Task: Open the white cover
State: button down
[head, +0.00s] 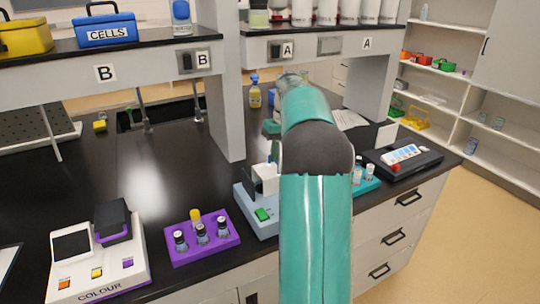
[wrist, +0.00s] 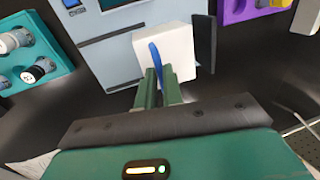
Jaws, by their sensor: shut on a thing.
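The white cover (wrist: 180,48) is a boxy lid on a pale blue device (wrist: 108,55); it has a blue handle (wrist: 156,56) on its face. In the head view the cover (head: 263,176) shows on the device (head: 247,208), just left of my arm and partly hidden by it. My gripper (wrist: 159,75) has its two green fingers closed on either side of the blue handle, right in front of the cover. In the head view my arm hides most of the gripper.
A purple rack (head: 212,250) with vials stands left of the device, and a white colour meter (head: 80,272) further left. A teal vial rack (head: 364,187) and a dark instrument (head: 402,164) lie right. Shelf posts (head: 222,90) rise behind.

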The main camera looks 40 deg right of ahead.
jog(key=d, duration=0.1)
jog(key=s+d, duration=0.1)
jog(key=d, duration=0.3)
jog(key=shift+s+d, duration=0.15)
jog(key=shift+s, duration=0.1)
jog(key=c, duration=1.5)
grip_release()
jog(key=shift+r, duration=0.1)
